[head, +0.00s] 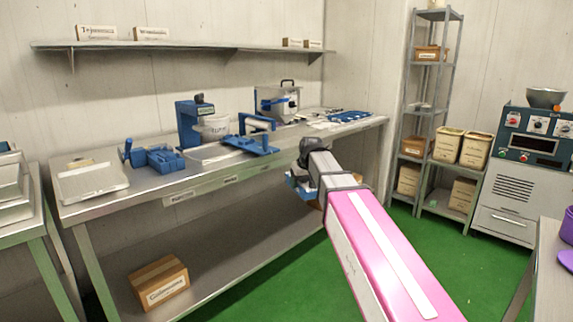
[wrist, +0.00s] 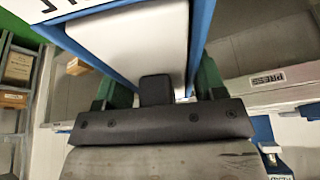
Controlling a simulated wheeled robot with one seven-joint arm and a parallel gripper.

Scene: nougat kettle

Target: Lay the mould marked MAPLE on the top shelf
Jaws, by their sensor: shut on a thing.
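My gripper (wrist: 157,88) is shut on a blue-framed piece with a pale inside, apparently a mould (wrist: 203,30). It fills the upper middle of the wrist view. A white label with black letters is cut off at the top left, so I cannot read the name. In the head view the blue piece (head: 299,189) shows partly behind my wrist, in front of the workbench edge. A long wall shelf (head: 190,46) runs above the bench. A tall grey rack (head: 440,14) at the right has a bare-looking top level. I cannot tell which is the named top shelf.
The steel workbench (head: 75,213) carries blue fixtures (head: 158,158), a tray (head: 92,184) and a boxed machine (head: 277,103). Small labelled boxes (head: 97,33) stand on the wall shelf, with free room between. A control cabinet (head: 507,190) stands right. Green floor lies clear before the rack.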

